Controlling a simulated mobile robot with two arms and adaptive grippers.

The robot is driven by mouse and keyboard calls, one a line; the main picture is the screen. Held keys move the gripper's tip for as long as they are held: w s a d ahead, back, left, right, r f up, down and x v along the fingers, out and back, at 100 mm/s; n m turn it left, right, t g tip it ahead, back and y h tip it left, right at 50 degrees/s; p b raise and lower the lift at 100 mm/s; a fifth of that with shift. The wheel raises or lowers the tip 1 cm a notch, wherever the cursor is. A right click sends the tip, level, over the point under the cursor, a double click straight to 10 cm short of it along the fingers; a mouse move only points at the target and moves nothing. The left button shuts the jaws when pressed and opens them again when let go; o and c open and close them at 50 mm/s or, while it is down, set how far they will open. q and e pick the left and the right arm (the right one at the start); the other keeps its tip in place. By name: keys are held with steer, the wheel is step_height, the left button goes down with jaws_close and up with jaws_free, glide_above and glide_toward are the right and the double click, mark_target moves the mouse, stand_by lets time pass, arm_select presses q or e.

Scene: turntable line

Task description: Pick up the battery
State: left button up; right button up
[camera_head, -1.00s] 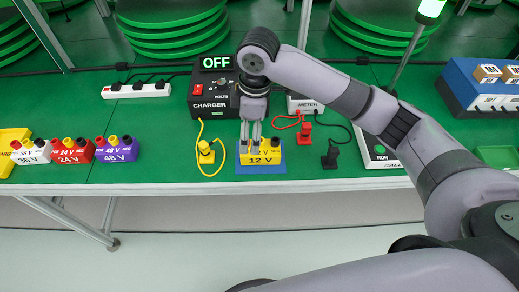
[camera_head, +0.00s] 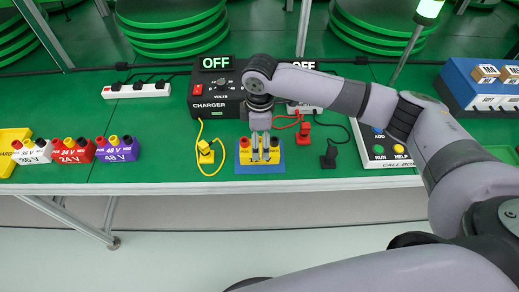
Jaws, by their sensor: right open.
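A yellow battery (camera_head: 276,156) sits on a blue pad (camera_head: 262,170) near the front edge of the green bench. My right gripper (camera_head: 261,156) is open, pointing down, with its fingers in front of or around the battery's middle. The fingers cover the battery's label, and I cannot tell whether they touch it. A white 36 V battery (camera_head: 32,153), a red 24 V battery (camera_head: 73,153) and a purple 48 V battery (camera_head: 117,153) stand in a row at the left. My left gripper is out of view.
The black charger (camera_head: 213,98) stands behind, its display reading OFF. A yellow clip (camera_head: 205,153) with a looping cable lies left of the pad. Red (camera_head: 304,134) and black (camera_head: 329,158) clips stand right of it. A call box (camera_head: 380,151) is farther right.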

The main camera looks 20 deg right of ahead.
mark_target(260, 143)
steer(key=f, duration=0.5)
steer(key=shift+w+f+p, duration=0.25)
steer(key=shift+f+p, duration=0.05)
steer(key=shift+p, duration=0.1)
steer(key=c, duration=1.7)
steer(key=shift+r, duration=0.1)
jaws_close()
